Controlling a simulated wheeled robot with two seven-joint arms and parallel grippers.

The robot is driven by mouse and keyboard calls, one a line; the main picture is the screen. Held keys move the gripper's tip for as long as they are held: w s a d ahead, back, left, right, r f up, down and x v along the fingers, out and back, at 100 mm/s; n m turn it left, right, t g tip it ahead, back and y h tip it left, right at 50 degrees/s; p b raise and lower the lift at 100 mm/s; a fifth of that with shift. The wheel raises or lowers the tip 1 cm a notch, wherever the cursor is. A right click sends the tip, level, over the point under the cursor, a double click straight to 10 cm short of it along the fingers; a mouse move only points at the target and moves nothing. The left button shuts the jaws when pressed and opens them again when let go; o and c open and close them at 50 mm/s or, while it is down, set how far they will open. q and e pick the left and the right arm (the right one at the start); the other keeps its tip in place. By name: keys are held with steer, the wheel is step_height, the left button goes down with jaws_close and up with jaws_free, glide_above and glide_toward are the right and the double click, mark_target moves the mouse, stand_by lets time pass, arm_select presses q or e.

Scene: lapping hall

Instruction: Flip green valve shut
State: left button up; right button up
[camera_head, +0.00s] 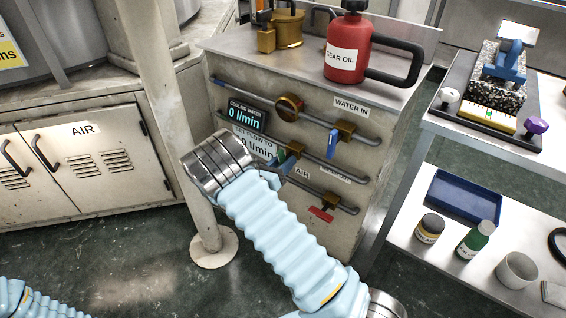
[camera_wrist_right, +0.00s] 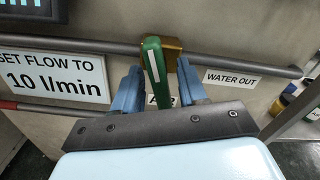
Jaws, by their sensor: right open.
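The green valve has a green lever (camera_wrist_right: 155,66) with a white stripe and a brass body (camera_wrist_right: 174,52) on a grey pipe. In the right wrist view the lever stands nearly upright, across the pipe. My right gripper (camera_wrist_right: 160,86) is open, with one blue finger on each side of the lever; the lever is nearer the left finger, and I cannot tell whether they touch. In the head view the right gripper (camera_head: 281,164) is small and partly behind my wrist, with the green lever (camera_head: 284,161) beside it. My left gripper is out of view.
A blue-handled valve (camera_head: 333,143) and a red-handled valve (camera_head: 322,214) sit nearby on the panel. The flow display (camera_head: 247,114) reads 0 l/min. A red oil can (camera_head: 347,52) stands on top. A shelf cart (camera_head: 485,141) stands at the right.

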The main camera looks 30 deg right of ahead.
jaws_close()
steer(key=shift+f+m+b, duration=0.2)
steer(key=shift+m+b, duration=0.5)
steer(key=shift+m, duration=0.2)
steer(key=shift+m+b, duration=0.3)
steer(key=shift+m, duration=0.2)
steer(key=shift+r+m, duration=0.2)
steer(key=shift+m, duration=0.3)
jaws_free()
steer(key=shift+a, duration=0.1)
